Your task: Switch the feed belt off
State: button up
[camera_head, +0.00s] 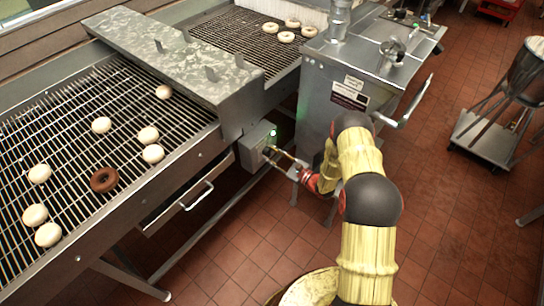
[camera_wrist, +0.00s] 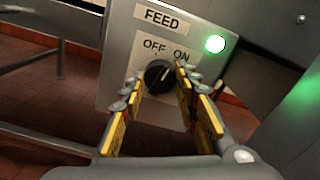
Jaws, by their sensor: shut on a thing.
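The feed switch box (camera_head: 256,146) is a grey box on the side of the conveyor frame. In the wrist view its plate (camera_wrist: 120,60) reads FEED, with OFF at the left and ON at the right. A black rotary knob (camera_wrist: 155,73) sits below these words, its pale mark turned up and right, toward ON. A green lamp (camera_wrist: 215,44) glows at the plate's right. My gripper (camera_wrist: 161,83) has its yellow-padded fingers on both sides of the knob and is shut on it. In the head view my gripper (camera_head: 283,157) reaches the box front.
A wire conveyor (camera_head: 75,135) carries several pale doughnuts and one brown glazed doughnut (camera_head: 104,180). A metal hood (camera_head: 170,55) spans it. A steel cabinet (camera_head: 340,85) with a projecting handle stands right of the box. A drawer (camera_head: 180,205) is below left.

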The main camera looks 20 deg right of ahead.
jog(key=shift+n+b, duration=1.55)
jog(key=shift+n, duration=2.55)
jog(key=o, duration=1.1)
jog(key=shift+o, duration=0.2)
jog(key=v, duration=1.2)
